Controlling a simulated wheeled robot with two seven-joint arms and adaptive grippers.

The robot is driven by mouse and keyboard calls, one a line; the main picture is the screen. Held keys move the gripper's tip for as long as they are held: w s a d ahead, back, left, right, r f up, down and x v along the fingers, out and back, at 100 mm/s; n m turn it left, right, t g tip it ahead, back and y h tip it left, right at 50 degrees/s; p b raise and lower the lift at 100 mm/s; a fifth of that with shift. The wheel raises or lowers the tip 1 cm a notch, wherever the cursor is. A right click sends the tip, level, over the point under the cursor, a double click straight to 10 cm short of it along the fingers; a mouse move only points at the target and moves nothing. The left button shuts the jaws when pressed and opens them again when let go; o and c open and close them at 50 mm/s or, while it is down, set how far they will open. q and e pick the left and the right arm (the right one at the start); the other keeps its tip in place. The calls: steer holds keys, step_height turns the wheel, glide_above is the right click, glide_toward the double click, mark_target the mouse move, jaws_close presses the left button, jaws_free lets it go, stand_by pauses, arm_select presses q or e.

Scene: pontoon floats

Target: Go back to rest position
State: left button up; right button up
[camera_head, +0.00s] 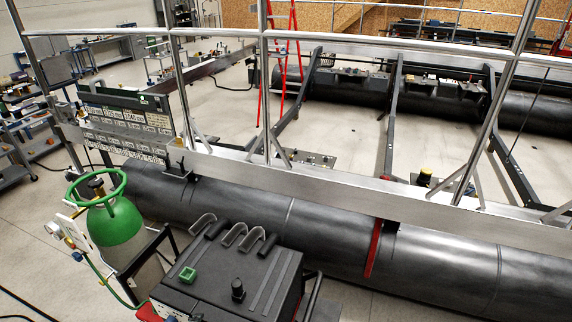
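Neither of my grippers shows in the head view, and no part of my arms can be made out. Whether they hold anything is hidden. A large dark pontoon float (330,228) lies across the view, with a grey metal beam and walkway (330,182) along its top. A black machine box (235,275) stands in front of it at the bottom centre, with several hooked bars and a small green square piece (188,274) on top.
A green-topped gas cylinder (115,222) stands at the lower left. Metal railings (264,90) rise above the walkway. A red ladder (290,60) stands behind. Workbenches and shelves (30,125) line the left. Bare floor (40,235) shows at the left, crossed by black cables.

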arm_select(q)
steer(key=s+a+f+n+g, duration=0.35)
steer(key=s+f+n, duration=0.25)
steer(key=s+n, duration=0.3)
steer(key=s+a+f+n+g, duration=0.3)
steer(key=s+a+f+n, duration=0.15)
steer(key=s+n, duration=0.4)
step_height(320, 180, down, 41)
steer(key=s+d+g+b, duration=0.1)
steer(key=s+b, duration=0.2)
steer(key=b, duration=0.8)
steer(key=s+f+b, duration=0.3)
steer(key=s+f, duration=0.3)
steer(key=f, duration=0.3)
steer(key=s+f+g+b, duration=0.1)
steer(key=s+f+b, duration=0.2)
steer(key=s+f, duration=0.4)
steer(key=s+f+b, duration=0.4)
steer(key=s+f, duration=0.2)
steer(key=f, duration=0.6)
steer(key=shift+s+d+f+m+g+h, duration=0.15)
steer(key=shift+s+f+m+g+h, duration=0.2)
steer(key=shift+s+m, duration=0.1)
